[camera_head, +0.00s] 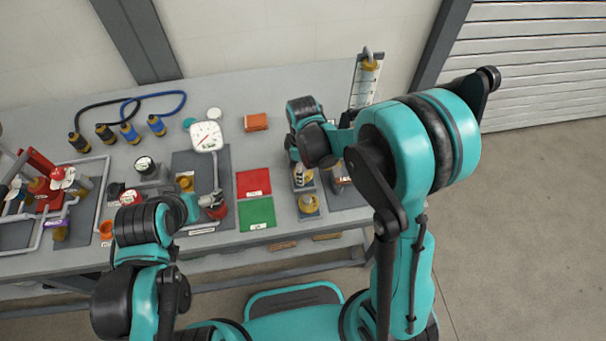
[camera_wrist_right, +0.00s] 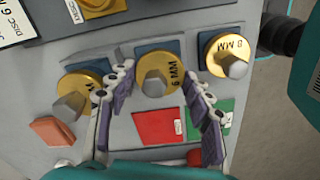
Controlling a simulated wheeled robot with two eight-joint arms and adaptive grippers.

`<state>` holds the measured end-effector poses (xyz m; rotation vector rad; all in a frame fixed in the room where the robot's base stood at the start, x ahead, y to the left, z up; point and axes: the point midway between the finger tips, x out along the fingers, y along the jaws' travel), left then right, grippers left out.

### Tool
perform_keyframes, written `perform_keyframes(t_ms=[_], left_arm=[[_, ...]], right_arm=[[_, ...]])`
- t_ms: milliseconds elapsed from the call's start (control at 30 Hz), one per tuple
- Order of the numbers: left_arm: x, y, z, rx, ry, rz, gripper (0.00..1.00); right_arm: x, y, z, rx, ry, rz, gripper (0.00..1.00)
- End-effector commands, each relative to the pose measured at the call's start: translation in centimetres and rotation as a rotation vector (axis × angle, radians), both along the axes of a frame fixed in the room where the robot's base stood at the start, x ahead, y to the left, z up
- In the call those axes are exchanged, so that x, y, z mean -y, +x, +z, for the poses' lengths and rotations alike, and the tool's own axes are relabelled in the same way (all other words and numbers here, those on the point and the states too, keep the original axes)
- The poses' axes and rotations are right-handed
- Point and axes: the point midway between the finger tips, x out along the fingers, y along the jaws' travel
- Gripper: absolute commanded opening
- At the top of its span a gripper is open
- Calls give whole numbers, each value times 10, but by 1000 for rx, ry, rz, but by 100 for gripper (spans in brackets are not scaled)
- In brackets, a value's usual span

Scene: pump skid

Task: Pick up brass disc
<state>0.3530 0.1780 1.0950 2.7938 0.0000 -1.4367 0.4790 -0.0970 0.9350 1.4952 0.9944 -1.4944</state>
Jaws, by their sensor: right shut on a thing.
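Three brass discs with grey knobs stand in a row on blue-grey pads in the right wrist view. The middle disc (camera_wrist_right: 173,82) is marked 6 MM, the right disc (camera_wrist_right: 216,66) 8 MM; the left disc's marking is partly hidden. My right gripper (camera_wrist_right: 158,73) has its fingers on both sides of the middle disc, shut on it. The disc appears at or very near its pad. In the head view my right gripper (camera_head: 300,167) is partly hidden by its arm, and the 8 MM disc (camera_head: 309,205) is nearer me. My left gripper (camera_head: 212,203) is by the gauge stem; its opening is unclear.
Red (camera_head: 253,182) and green (camera_head: 256,213) mats lie left of the discs. An orange block (camera_head: 256,122) lies farther back. A white dial gauge (camera_head: 207,136) stands near my left gripper. A clear tube gauge (camera_head: 366,82) stands at the back right. Pipework crowds the left side.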

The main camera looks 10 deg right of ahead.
Motion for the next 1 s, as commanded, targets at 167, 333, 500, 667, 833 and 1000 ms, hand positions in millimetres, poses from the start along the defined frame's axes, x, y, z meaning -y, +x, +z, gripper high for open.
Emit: perform_keyframes(t_ms=[167,333,500,667,833,1000], left_arm=[[0,0,0,0,0,0,88],[0,0,4,0,0,0,88],[0,0,14,0,0,0,88],[0,0,22,0,0,0,88],[0,0,31,0,0,0,88],[0,0,38,0,0,0,88]], right_arm=[[0,0,1,-1,0,0,16],[0,0,12,-1,0,0,16],[0,0,40,0,0,0,16],[22,-23,62,-1,0,-4,16],[50,-52,85,-1,0,-5,16],[69,-73,102,0,0,-3,16]])
